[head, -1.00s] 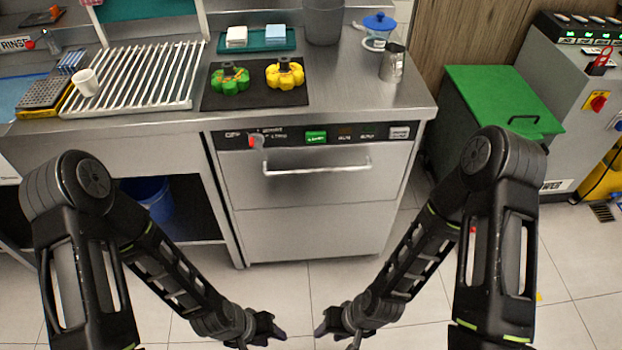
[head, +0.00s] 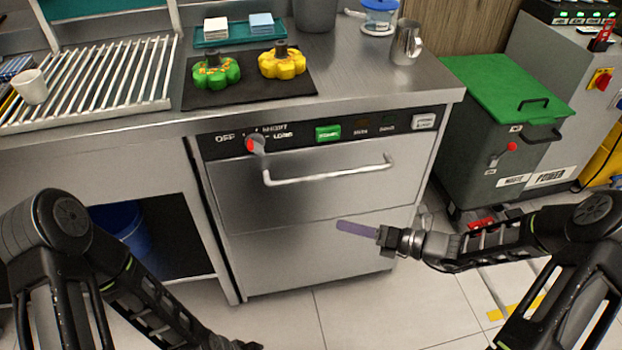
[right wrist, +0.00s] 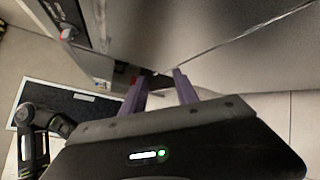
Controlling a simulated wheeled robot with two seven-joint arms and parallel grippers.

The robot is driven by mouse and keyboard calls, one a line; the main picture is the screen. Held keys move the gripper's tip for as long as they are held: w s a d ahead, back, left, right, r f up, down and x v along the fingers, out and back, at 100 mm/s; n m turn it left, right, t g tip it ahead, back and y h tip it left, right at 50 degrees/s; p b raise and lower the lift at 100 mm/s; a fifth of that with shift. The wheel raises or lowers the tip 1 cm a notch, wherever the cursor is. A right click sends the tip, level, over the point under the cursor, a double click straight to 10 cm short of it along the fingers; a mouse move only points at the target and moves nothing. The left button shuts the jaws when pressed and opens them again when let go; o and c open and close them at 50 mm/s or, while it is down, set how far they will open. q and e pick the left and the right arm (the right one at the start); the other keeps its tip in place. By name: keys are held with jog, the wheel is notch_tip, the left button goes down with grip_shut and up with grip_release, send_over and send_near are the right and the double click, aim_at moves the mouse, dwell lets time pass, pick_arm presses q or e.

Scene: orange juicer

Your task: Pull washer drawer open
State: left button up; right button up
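The steel washer (head: 320,245) stands under the counter. Its upper drawer front (head: 335,195) is shut, flush with the lower panel, and carries a horizontal bar handle (head: 327,174). My right gripper (head: 342,227) is below and slightly right of the handle, apart from it, pointing left. In the right wrist view the right gripper (right wrist: 160,76) shows two purple fingers spread with nothing between them, beside the steel front (right wrist: 225,60). My left gripper (head: 245,345) is low at the bottom edge of the head view, and its fingers are too cut off to read.
The control panel (head: 325,133) has a red-tipped knob (head: 256,145) sticking out near the handle's left end. A green-lidded waste bin (head: 505,110) stands to the right. Green and yellow pepper-shaped items (head: 283,62) sit on the counter. Floor before the washer is clear.

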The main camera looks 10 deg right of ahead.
aim_at(328, 175)
jog(key=w+d+r+m+t+y, duration=0.1)
jog(key=w+r+m+t+y, duration=0.1)
jog(key=r+m, duration=0.5)
notch_tip(328, 175, up, 2)
jog(key=shift+w+d+r+t, duration=0.1)
jog(key=shift+w+d+t, duration=0.1)
jog(key=shift+w+t, duration=0.65)
jog(key=shift+s+a, duration=0.1)
jog(key=x, duration=0.7)
jog(key=shift+w+a+b, duration=0.25)
jog(key=shift+b, duration=0.15)
jog(key=shift+c, duration=0.6)
grip_shut()
